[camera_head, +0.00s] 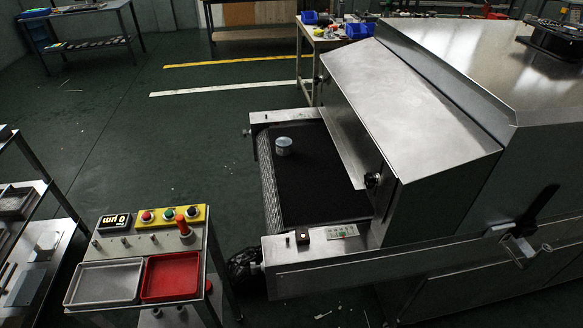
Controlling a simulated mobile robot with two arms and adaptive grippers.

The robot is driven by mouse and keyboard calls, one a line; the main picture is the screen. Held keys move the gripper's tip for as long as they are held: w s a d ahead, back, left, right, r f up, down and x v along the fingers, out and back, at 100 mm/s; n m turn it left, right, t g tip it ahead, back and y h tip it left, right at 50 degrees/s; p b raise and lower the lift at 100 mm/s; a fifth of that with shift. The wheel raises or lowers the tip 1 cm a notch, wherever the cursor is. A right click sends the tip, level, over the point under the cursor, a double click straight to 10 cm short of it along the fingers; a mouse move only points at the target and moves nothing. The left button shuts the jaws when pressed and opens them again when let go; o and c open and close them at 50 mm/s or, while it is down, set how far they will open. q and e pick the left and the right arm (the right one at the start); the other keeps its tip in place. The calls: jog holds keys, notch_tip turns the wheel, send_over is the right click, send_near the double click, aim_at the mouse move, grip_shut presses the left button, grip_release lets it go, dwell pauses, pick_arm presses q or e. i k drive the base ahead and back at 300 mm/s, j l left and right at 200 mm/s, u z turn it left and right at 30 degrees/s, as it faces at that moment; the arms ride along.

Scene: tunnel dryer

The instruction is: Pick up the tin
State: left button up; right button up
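A small round tin (284,146) with a pale blue-grey look stands on the dark conveyor belt (318,190) of the tunnel dryer, near the belt's far left corner. It is in plain sight and nothing touches it but the belt. Neither of my grippers shows in the head view.
The dryer's metal hood (405,110) covers the belt's right part. A control stand at front left carries a grey tray (104,283), a red tray (171,276) and a yellow button panel (157,216). Shelving (45,240) stands at far left. Green floor (190,130) lies open behind.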

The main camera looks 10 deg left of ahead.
aim_at(283, 144)
jog(key=k+j+z, duration=0.15)
jog(key=j, duration=0.3)
jog(key=k+j+z, duration=0.15)
jog(key=j, duration=0.25)
jog(key=k+j+z, duration=0.15)
jog(key=j, duration=0.25)
jog(key=k+j+z, duration=0.3)
jog(key=k+j, duration=0.15)
jog(key=j, duration=0.25)
jog(key=i+j+z, duration=0.1)
jog(key=j+z, duration=0.25)
jog(key=j, duration=0.75)
jog(key=j+z, duration=0.4)
jog(key=j, duration=0.7)
jog(key=i+j+z, duration=0.2)
jog(key=j, duration=0.4)
jog(key=i+j+z, duration=0.2)
jog(key=j, duration=0.45)
jog(key=i+j+z, duration=0.15)
jog(key=j, duration=0.45)
jog(key=j+z, duration=0.2)
jog(key=j, duration=0.5)
